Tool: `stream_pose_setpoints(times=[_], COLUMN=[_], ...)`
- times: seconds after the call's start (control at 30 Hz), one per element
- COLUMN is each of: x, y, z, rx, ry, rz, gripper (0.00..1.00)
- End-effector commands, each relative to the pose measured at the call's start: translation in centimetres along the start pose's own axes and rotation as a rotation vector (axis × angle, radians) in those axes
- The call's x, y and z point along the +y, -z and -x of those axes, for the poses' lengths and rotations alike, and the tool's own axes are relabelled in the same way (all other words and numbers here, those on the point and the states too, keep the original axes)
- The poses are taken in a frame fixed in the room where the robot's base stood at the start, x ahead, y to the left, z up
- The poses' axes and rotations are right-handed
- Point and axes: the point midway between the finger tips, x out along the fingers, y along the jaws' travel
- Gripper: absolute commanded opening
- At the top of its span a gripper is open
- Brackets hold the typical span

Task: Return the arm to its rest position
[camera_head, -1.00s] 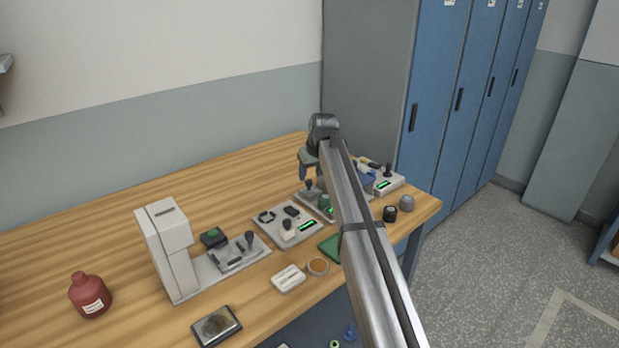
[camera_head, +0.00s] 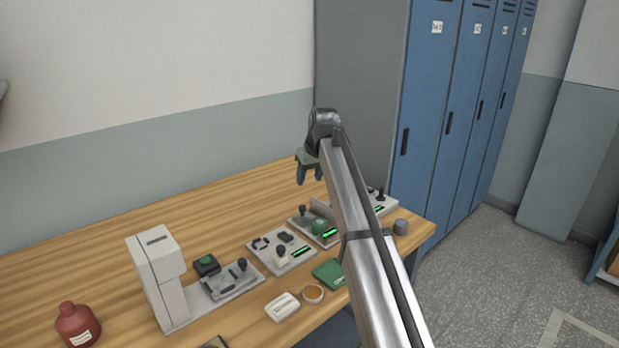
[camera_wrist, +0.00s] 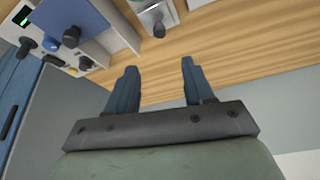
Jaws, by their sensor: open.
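My gripper (camera_head: 310,174) hangs above the far part of the wooden bench, fingers pointing down, near the grey side of the locker row. In the wrist view its two blue fingers (camera_wrist: 157,85) are apart with nothing between them. Bare wood and the wall show beyond them. My arm crosses the head view and hides part of the bench's right end.
Blue lockers (camera_head: 430,130) stand behind right.

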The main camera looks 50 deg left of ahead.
Motion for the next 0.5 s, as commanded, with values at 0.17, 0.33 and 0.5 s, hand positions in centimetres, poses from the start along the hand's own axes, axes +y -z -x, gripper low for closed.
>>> stream_pose_setpoints(times=[0.17, 0.33, 0.5], x=[0.0, 0.1, 2.7], y=[0.0, 0.0, -1.3], z=[0.0, 0.0, -0.8], rx=[0.0, 0.0, 0.007], ry=[0.0, -0.001, -0.046], rz=[0.0, -0.001, -0.041], gripper=[0.52, 0.52, 0.52])
